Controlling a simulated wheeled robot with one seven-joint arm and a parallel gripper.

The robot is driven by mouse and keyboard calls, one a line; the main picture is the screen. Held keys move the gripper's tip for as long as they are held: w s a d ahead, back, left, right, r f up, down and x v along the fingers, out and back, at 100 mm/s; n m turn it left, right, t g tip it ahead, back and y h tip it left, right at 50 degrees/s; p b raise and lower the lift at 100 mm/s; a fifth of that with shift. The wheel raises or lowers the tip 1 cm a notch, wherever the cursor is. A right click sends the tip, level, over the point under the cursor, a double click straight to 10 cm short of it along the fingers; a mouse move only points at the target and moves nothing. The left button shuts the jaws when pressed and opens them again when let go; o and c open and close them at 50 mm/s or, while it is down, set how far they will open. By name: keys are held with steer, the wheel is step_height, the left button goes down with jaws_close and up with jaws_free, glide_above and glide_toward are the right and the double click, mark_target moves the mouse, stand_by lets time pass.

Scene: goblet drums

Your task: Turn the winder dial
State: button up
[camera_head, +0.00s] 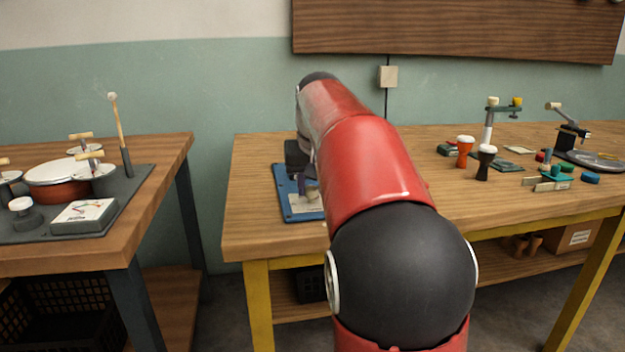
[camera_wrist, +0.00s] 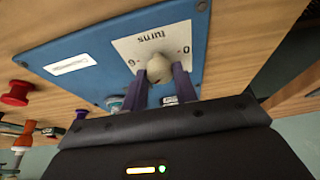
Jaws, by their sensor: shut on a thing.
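The winder's blue base plate (camera_head: 289,201) lies on the left part of the workbench, mostly hidden behind my red arm in the head view. The wrist view shows the blue plate (camera_wrist: 75,50) with a white scale card (camera_wrist: 181,35) marked "turns", with 0 and 6 at its ends. A round pale dial knob (camera_wrist: 159,68) sits at the card. My gripper (camera_wrist: 161,82) is at the knob, with its two purple fingers on either side of it, shut on it. In the head view the gripper (camera_head: 310,190) is partly hidden by my arm.
Goblet drums in orange (camera_head: 465,152) and black (camera_head: 485,163) stand farther right on the workbench (camera_head: 255,165), among small parts and a turntable (camera_head: 597,160). A second table (camera_head: 150,190) at left holds a red drum and a meter. A gap separates the tables.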

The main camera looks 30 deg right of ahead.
steer(key=m+p, duration=0.1)
steer(key=m, duration=0.1)
steer(key=m+h+p, duration=0.1)
steer(key=m, duration=0.1)
steer(key=shift+w+a+r+m+g+h, duration=0.1)
steer(key=shift+a+r+m+g+h, duration=0.05)
steer(key=shift+m+g+h, duration=0.2)
steer(key=shift+w+m+g+h+p, duration=0.1)
steer(key=shift+m+g+h+p, duration=0.5)
steer(key=shift+m, duration=1.25)
steer(key=shift+p, duration=0.3)
steer(key=o, duration=1)
steer(key=shift+y, duration=0.25)
steer(key=shift+c, duration=0.2)
steer(key=shift+a, duration=0.1)
steer(key=v, duration=0.7)
steer(key=shift+a+r, duration=0.15)
steer(key=shift+r, duration=0.05)
